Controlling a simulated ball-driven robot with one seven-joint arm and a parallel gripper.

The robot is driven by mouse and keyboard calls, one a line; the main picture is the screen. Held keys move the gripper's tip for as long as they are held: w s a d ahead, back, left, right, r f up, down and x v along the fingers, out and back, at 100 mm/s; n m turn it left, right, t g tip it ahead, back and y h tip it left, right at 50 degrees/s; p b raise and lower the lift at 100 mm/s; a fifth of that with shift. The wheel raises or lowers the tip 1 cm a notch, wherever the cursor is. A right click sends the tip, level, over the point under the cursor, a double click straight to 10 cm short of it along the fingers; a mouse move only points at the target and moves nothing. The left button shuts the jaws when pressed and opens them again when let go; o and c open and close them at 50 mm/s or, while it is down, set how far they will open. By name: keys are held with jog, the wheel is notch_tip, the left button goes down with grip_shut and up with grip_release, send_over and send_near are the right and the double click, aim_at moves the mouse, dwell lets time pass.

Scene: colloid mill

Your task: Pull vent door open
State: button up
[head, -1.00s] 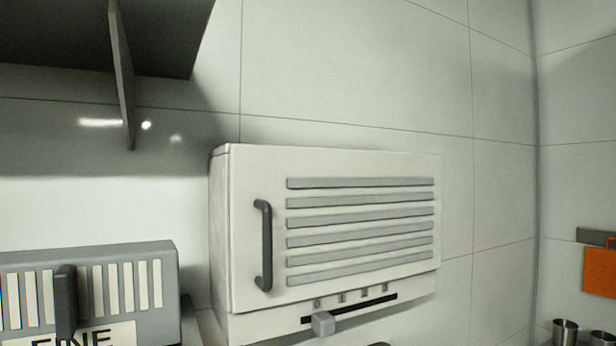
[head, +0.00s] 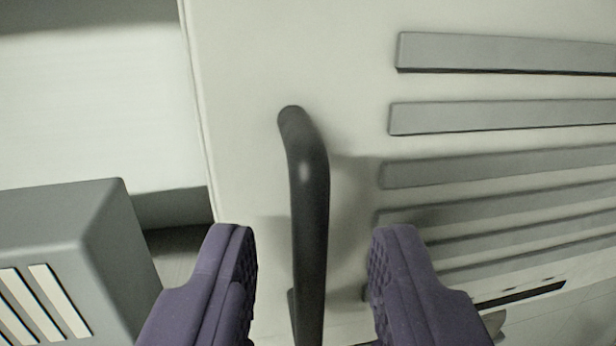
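The white vent door (head: 245,60) fills much of the head view, with grey horizontal slats (head: 500,118) on its right side. It looks closed. Its dark upright bar handle (head: 311,200) is near the door's left edge. My gripper (head: 312,250) is open, with one purple finger to the left of the handle and the other to its right. The handle stands between the fingers with a gap on each side. The handle's lower end runs down toward the bottom of the picture.
A grey box with pale stripes (head: 85,230) stands close at the left, near my left finger. A dark slot (head: 520,294) shows below the slats at the lower right. The wall left of the door is bare.

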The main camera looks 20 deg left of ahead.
jog(key=shift+w+a+r, duration=0.1)
jog(key=shift+w+a, duration=0.15)
jog(key=shift+w, duration=0.25)
jog(key=shift+c, duration=0.2)
grip_shut()
dwell(1.0)
